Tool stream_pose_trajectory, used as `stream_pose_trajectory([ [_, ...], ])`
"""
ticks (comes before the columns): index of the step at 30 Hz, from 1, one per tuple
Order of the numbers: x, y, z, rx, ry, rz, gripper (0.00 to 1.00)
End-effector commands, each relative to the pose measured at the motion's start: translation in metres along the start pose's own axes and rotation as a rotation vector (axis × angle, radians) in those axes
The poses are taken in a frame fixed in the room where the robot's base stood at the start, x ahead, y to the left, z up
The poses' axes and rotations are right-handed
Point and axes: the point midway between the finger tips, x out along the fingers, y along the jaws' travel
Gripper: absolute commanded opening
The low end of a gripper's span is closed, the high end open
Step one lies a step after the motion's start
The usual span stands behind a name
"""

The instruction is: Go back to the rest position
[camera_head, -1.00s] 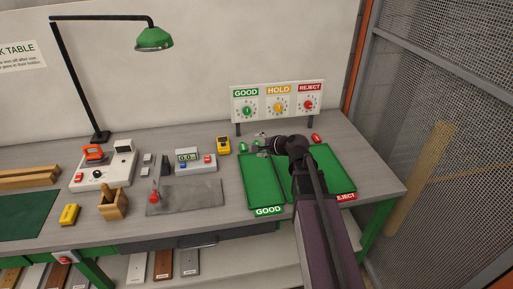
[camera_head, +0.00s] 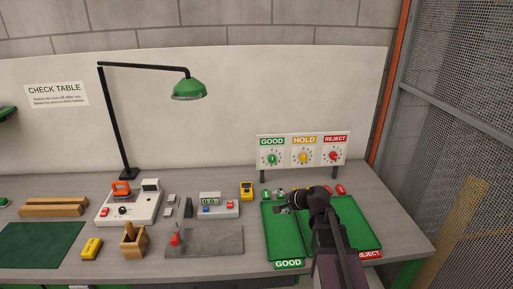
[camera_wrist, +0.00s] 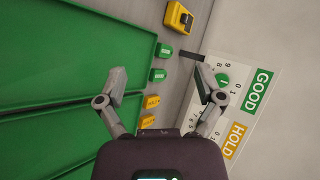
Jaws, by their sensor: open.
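My gripper (camera_head: 284,206) is above the back part of the green GOOD tray (camera_head: 278,248) at the right of the table. In the wrist view its two fingers are spread wide apart (camera_wrist: 162,80) with nothing between them. Part of the REJECT tray (camera_head: 360,222) is hidden by my arm. Small green (camera_wrist: 158,75) and yellow (camera_wrist: 151,101) pieces lie beyond the trays' back edge, and a red piece (camera_head: 341,189) lies behind the REJECT tray.
A panel with GOOD, HOLD and REJECT dials (camera_head: 303,153) stands behind the trays. A yellow device (camera_head: 247,191), a digital meter (camera_head: 218,206), a grey mat (camera_head: 213,241) and a green lamp (camera_head: 189,90) are to the left. A mesh fence (camera_head: 458,110) stands at the right.

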Motion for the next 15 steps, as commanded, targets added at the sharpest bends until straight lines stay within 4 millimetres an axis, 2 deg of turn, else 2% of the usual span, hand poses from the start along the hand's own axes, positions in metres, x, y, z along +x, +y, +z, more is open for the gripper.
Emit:
stream_pose_trajectory([
  [5,-0.001,0.013,0.011,-0.078,-0.015,0.061,0.86],
  [8,-0.003,0.029,0.024,-0.176,-0.037,0.139,0.86],
  [15,-0.021,0.089,0.057,-0.517,-0.139,0.433,0.86],
])
